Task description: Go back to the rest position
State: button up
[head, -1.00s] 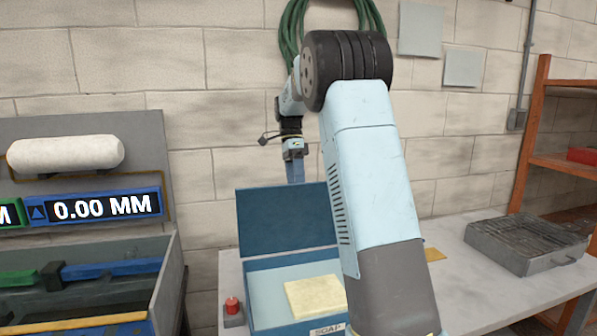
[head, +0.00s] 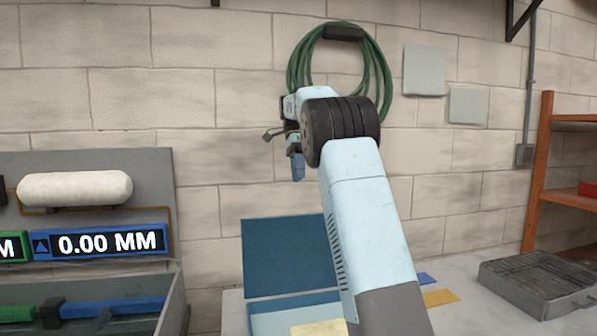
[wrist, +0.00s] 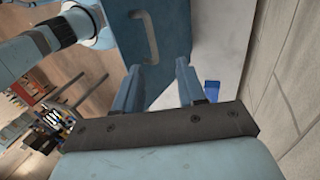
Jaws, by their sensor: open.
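My gripper (head: 298,168) hangs above the open blue box in the head view, left of my arm's black joint, with its fingers pointing down. In the wrist view my gripper (wrist: 158,75) shows two blue fingers standing apart with nothing between them. The blue box (head: 288,258) has its lid raised, and a pale yellow block (head: 318,328) lies in it, cut off by the lower edge. The lid's grey handle (wrist: 145,35) shows beyond the fingertips in the wrist view.
A green hose (head: 300,60) hangs on the wall behind my arm. A grey wire-topped tray (head: 540,285) and an orange shelf (head: 540,180) stand at right. At left are a white roll (head: 75,188) and a readout panel (head: 100,243). The air around my gripper looks clear.

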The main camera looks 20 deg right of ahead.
jog(key=shift+r, duration=0.2)
dwell(0.4)
jog(key=s+a+r+n+t, duration=0.1)
jog(key=s+a+n+t, duration=0.3)
jog(key=s, duration=0.6)
jog(key=s+r+n+t, duration=0.1)
jog(key=s+n, duration=0.4)
jog(key=s, duration=0.5)
jog(key=s+a+f+n+t, duration=0.2)
jog(key=s+f+n, duration=0.3)
jog(key=s, duration=0.5)
jog(key=s+a+f+n+t, duration=0.2)
jog(key=s+f+n, duration=0.3)
jog(key=s+f, duration=0.4)
jog(key=shift+s+t+h, duration=0.3)
jog(key=shift+s+t, duration=0.1)
jog(key=shift+s, duration=0.2)
